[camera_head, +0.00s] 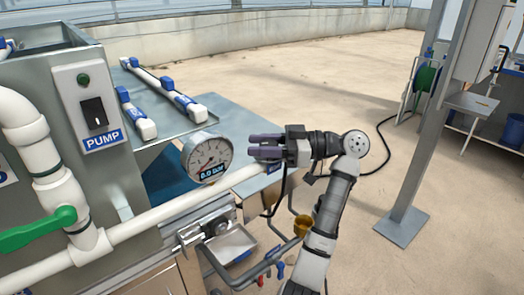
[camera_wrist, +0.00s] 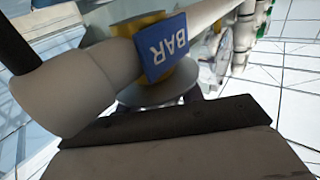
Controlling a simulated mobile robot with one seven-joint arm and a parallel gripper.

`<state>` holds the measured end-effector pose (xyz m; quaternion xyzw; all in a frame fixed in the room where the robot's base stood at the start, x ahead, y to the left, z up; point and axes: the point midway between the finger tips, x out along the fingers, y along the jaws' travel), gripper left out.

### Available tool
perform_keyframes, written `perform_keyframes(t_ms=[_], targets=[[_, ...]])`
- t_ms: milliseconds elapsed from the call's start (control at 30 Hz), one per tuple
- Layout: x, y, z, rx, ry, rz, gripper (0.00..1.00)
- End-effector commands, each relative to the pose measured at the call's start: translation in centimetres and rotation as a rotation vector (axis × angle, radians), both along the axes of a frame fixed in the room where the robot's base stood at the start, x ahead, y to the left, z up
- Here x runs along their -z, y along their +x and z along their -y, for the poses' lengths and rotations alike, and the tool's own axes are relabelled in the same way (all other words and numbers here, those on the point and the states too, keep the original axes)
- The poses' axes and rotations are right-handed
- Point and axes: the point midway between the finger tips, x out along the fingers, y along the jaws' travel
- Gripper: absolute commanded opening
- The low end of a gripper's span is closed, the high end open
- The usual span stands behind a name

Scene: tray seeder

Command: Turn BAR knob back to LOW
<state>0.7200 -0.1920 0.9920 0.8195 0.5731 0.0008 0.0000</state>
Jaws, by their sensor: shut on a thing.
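A wide finger (camera_wrist: 170,150) fills the bottom of the wrist view. The round gauge (camera_head: 210,157) has a display that seems to read 0.0 bar. The knob's setting cannot be seen.
The PUMP switch box (camera_head: 92,103) and a green-handled valve (camera_head: 40,228) are at the left. White pipes with blue clips (camera_head: 165,90) lie behind the gauge. The floor to the right is open up to a metal post (camera_head: 425,130).

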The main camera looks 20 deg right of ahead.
Motion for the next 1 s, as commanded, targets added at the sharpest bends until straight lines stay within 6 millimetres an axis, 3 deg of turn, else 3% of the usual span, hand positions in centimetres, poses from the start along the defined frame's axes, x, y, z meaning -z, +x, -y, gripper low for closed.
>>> perform_keyframes(t_ms=[500, 1000], targets=[[0.6, -0.6, -0.2, -0.394, -0.005, -0.005, 0.14], [0.2, -0.9, -0.2, -0.568, -0.004, -0.003, 0.14]])
